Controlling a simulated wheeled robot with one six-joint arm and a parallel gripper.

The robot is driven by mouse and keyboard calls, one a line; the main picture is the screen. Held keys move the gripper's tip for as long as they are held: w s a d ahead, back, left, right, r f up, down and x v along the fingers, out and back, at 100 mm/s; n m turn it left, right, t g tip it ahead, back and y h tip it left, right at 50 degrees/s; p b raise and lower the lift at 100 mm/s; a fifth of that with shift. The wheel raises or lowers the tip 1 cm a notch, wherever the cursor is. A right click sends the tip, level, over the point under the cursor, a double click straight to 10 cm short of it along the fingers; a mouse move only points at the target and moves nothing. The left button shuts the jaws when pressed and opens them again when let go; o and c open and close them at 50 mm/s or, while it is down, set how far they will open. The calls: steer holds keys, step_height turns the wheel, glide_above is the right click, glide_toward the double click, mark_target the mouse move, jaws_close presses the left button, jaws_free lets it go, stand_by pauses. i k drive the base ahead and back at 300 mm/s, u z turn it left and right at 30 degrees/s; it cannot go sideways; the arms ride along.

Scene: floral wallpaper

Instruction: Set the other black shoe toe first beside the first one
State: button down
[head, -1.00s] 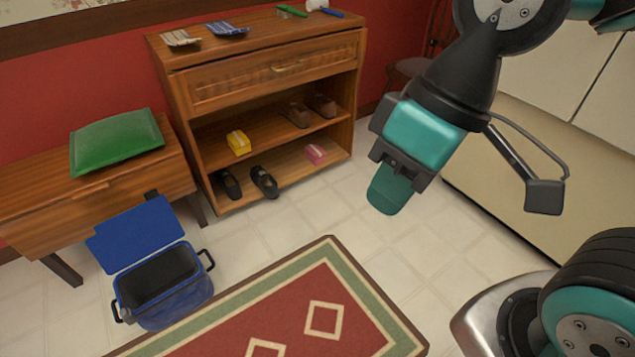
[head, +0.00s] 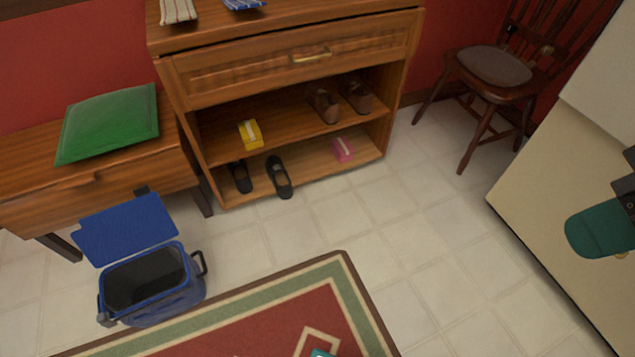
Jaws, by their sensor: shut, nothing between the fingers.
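Two black shoes stand side by side, a little apart, on the bottom shelf of the wooden cabinet, toward its left end. The left black shoe (head: 240,177) is close to the cabinet's left side wall. The right black shoe (head: 279,178) reaches to the front edge of the bottom shelf (head: 310,180). At this size I cannot tell for sure which way their toes point.
A yellow box (head: 250,134) and brown shoes (head: 323,104) are on the upper shelf; a pink box (head: 342,150) is on the lower one. An open blue bin (head: 190,290) stands on the floor by the bench (head: 110,195). A chair (head: 495,70) stands back right. Tiled floor before the cabinet is clear.

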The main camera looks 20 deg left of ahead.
mark_target(275, 168)
steer(key=u, duration=0.2)
steer(key=i, duration=0.7)
steer(key=u, duration=0.9)
steer(key=i, duration=0.35)
steer(key=u, duration=0.4)
